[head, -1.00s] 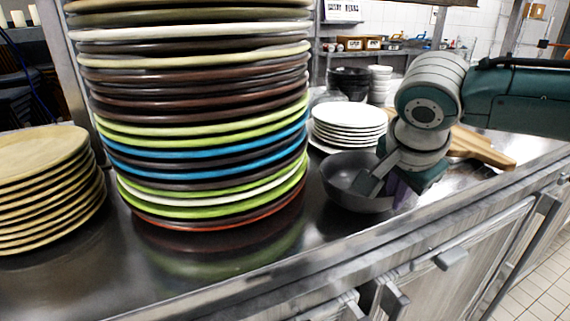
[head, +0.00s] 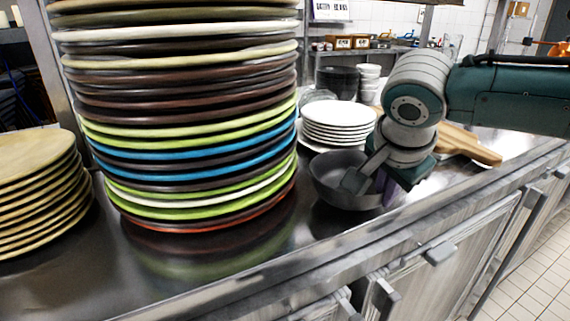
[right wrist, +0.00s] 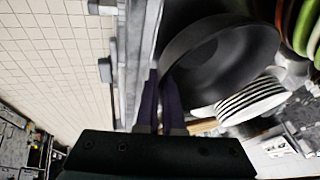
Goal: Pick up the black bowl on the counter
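The black bowl (head: 335,188) sits on the steel counter (head: 275,235), close to its front edge and right of the tall plate stack. It looks dark grey in the head view, and fills the upper middle of the right wrist view (right wrist: 225,65). My right gripper (head: 391,190) reaches down at the bowl's right side. In the right wrist view its purple fingers (right wrist: 161,100) are close together at the bowl's rim, with the wall apparently between them. The exact contact is partly hidden. The bowl looks upright, with no clear gap beneath it. My left gripper is not in view.
A tall stack of coloured plates (head: 190,130) stands left of the bowl. White plates (head: 338,116) are close behind it, with dark bowls (head: 338,80) farther back. Wooden boards (head: 465,145) lie to the right. Tan plates (head: 35,190) stand at far left.

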